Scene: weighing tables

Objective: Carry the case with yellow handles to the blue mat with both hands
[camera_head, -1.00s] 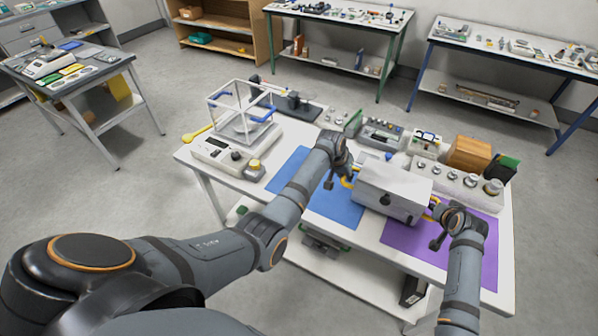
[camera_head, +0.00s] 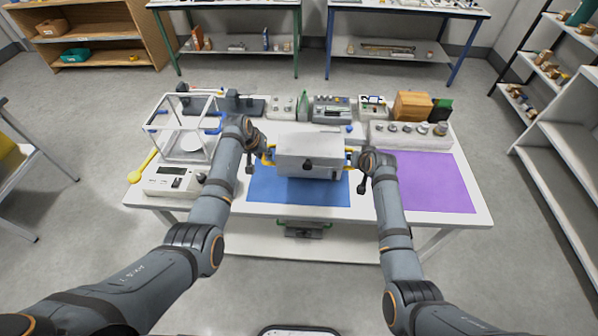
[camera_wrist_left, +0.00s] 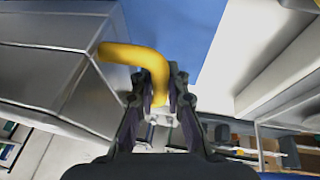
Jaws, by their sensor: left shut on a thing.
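The grey case (camera_head: 308,157) with yellow handles is level over the blue mat (camera_head: 300,194). I cannot tell whether its underside touches the mat. My left gripper (camera_head: 264,157) is shut on the left yellow handle (camera_head: 268,154). In the left wrist view the bent handle (camera_wrist_left: 135,54) passes between the fingers of this gripper (camera_wrist_left: 160,85), beside the case's metal wall (camera_wrist_left: 55,75). My right gripper (camera_head: 355,160) is at the right yellow handle and looks shut on it, though its fingers are small and partly hidden.
The purple mat (camera_head: 425,182) lies bare on the right of the white table (camera_head: 465,190). A balance with a clear-framed box (camera_head: 185,135) stands left. Instruments (camera_head: 333,110), a row of weights (camera_head: 410,132) and a wooden box (camera_head: 411,105) line the back.

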